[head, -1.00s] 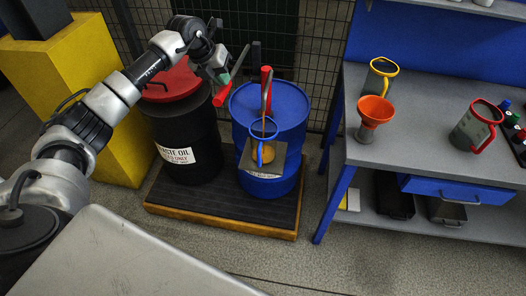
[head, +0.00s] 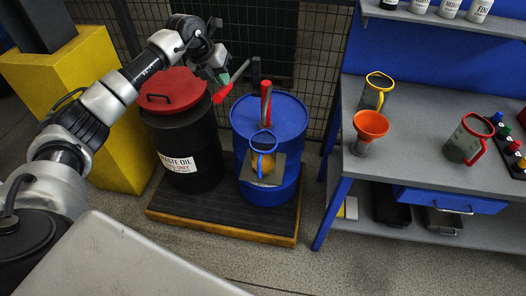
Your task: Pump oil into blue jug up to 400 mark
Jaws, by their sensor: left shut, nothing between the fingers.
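The blue jug (head: 264,141), with a blue rim and handle, stands on a small grey shelf (head: 275,170) at the front of the blue drum (head: 288,115). Amber oil shows low in it; its marks are too small to read. A red pump body (head: 266,88) rises from the drum top. A lever with a red grip (head: 222,94) reaches left from a dark post (head: 256,70). My left gripper (head: 224,77) is shut and empty, right by the lever above the grip; I cannot tell if they touch. My right gripper is out of view.
A black waste oil drum (head: 185,130) with a red lid stands left of the blue drum on a dark pallet (head: 220,215). The workbench (head: 405,130) at right holds an orange funnel (head: 370,124), a yellow-rimmed jug (head: 376,90) and a red-rimmed jug (head: 468,138).

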